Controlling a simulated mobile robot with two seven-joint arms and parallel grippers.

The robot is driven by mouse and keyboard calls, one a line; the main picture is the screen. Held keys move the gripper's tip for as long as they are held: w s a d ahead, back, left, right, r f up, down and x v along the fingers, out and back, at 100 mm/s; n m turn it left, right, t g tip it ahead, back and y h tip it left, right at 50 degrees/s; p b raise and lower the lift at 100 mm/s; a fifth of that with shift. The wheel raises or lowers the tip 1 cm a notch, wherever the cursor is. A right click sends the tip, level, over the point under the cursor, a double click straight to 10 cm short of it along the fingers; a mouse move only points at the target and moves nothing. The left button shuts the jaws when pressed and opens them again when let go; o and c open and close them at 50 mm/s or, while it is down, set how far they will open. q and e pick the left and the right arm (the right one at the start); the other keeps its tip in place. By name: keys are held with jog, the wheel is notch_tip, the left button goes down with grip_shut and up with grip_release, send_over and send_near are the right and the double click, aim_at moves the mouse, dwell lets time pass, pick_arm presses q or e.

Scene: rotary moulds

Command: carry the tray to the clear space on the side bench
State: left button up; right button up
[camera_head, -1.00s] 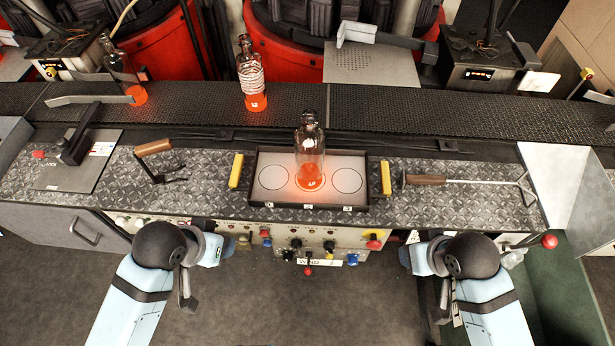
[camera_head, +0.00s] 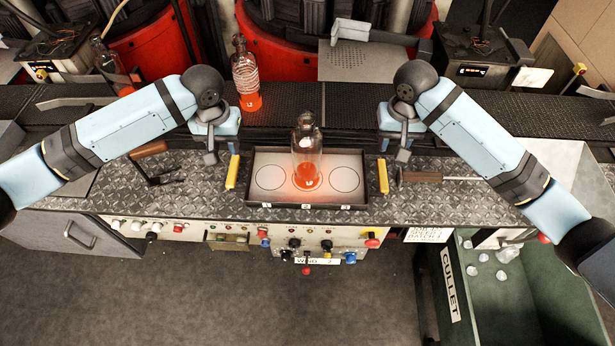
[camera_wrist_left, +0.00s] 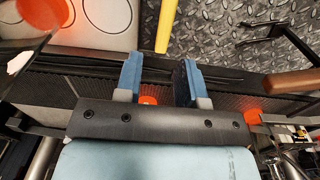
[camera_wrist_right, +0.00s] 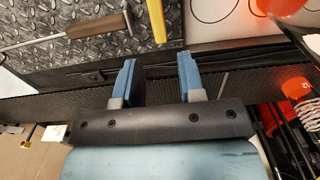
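The tray (camera_head: 335,197) has a dark rim, a pale floor with ringed spots and a yellow handle at each end. It sits on the patterned metal bench. A clear bottle with a glowing orange base (camera_head: 307,160) stands upright on its middle spot. My left gripper (camera_head: 210,158) is open above the left yellow handle (camera_head: 233,172); in the left wrist view that handle (camera_wrist_left: 166,25) lies beyond the fingers, between their lines. My right gripper (camera_head: 402,155) is open near the right yellow handle (camera_head: 382,176), which shows in the right wrist view (camera_wrist_right: 157,22). Neither gripper touches a handle.
A dark conveyor (camera_head: 300,100) runs behind the bench, carrying a banded orange-based bottle (camera_head: 246,75). A wooden-handled tool (camera_head: 152,150) lies left of the tray, another (camera_head: 425,177) right. A green cullet bin (camera_head: 520,295) with glass lumps stands at front right.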

aim_at(232, 172)
pick_arm(q)
jog(key=shift+w+a+r, duration=0.2)
jog(key=shift+w+a, duration=0.1)
jog(key=shift+a, duration=0.15)
pick_arm(e)
jog(key=shift+w+d+r, duration=0.15)
jog(key=shift+w+r, duration=0.1)
jog(key=shift+r, duration=0.05)
